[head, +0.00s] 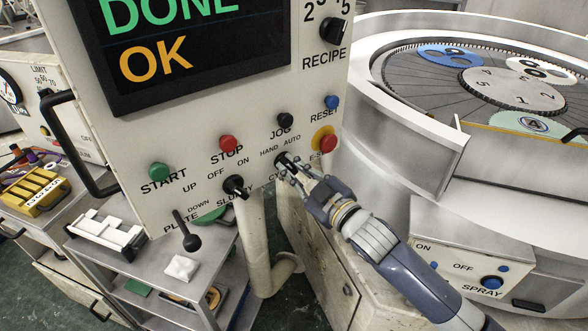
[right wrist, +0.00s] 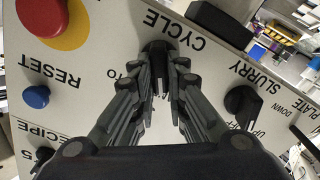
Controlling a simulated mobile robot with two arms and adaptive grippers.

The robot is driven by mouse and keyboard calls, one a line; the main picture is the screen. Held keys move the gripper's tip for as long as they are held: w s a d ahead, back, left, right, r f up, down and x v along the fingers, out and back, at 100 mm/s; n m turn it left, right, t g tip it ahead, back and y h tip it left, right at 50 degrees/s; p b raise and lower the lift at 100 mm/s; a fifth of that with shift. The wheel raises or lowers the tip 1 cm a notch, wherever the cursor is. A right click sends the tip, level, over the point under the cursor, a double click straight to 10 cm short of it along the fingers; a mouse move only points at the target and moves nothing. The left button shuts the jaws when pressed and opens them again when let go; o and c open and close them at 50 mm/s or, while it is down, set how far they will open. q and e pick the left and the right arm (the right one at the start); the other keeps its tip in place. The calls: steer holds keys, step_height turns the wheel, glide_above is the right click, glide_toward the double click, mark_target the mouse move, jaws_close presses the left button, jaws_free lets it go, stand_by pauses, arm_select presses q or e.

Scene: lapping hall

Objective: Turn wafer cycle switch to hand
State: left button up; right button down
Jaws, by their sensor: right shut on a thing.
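The cycle switch (head: 281,158) is a black knob on the pale control panel, below the HAND and AUTO labels. It also shows in the right wrist view (right wrist: 156,47), by the word CYCLE. My right gripper (head: 289,169) is at this switch, its fingers shut on the knob from both sides. In the right wrist view the fingers (right wrist: 163,80) hide part of the knob and most of the HAND and AUTO lettering. I cannot tell which label the knob points to. My left gripper is not in view.
Close by are the slurry switch (head: 236,186), the black jog button (head: 285,120), the blue reset button (head: 331,102) and the red emergency stop (head: 325,140). The screen (head: 190,45) reads DONE, OK. A round lapping machine (head: 400,85) stands to the right.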

steer(key=c, duration=1.6)
jaws_free()
steer(key=shift+s+d+f, duration=0.1)
steer(key=shift+s+d, duration=0.25)
steer(key=v, duration=1.1)
